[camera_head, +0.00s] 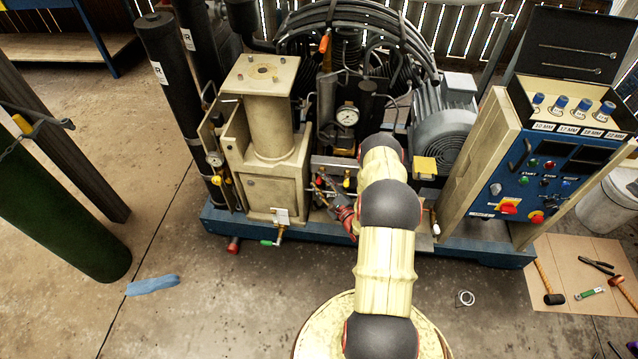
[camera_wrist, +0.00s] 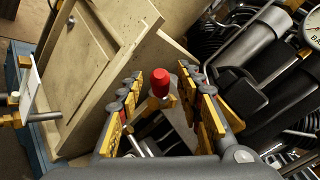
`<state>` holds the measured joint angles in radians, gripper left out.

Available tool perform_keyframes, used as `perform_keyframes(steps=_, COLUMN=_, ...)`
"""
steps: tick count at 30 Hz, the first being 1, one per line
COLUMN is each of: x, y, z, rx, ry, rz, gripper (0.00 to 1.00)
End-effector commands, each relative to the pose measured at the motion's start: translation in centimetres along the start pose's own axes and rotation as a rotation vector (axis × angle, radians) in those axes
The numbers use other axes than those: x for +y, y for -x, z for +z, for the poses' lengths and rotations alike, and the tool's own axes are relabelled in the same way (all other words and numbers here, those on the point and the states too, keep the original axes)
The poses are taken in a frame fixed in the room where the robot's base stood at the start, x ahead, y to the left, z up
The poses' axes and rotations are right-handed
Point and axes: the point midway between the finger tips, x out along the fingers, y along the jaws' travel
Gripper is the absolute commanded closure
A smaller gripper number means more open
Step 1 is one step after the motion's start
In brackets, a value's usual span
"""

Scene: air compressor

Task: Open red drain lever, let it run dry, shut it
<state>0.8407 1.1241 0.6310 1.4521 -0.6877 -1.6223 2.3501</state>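In the wrist view a red-capped lever (camera_wrist: 160,82) with a brass-coloured stem stands between the two fingers of my gripper (camera_wrist: 162,92). The fingers are spread, with gaps visible on both sides of the red cap. I cannot tell how far the cap is from the fingertips in depth. In the head view my gripper (camera_head: 324,190) is low at the compressor's front, right of the beige block, partly hidden by my arm. The lever cannot be made out clearly there.
The beige compressor block (camera_head: 270,130) is left of my gripper. A pressure gauge (camera_head: 347,116) is behind it, and the motor (camera_head: 444,125) is to the right. A green-handled valve (camera_head: 270,242) and a red fitting (camera_head: 233,245) sit low at front left. The control panel (camera_head: 530,175) is at right.

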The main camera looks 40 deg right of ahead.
Motion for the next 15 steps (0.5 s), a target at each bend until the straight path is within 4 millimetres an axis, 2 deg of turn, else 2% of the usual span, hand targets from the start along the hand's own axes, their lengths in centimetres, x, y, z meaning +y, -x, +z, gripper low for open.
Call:
perform_keyframes(steps=4, x=0.06, y=-0.86, z=-0.02, rx=0.001, ry=-0.001, rz=0.000, gripper=0.64)
perform_keyframes(steps=12, x=0.00, y=-0.98, z=0.01, rx=0.001, ry=-0.001, rz=0.000, gripper=0.64)
perform_keyframes(steps=15, x=0.01, y=-0.97, z=0.01, rx=0.001, ry=-0.001, rz=0.000, gripper=0.70)
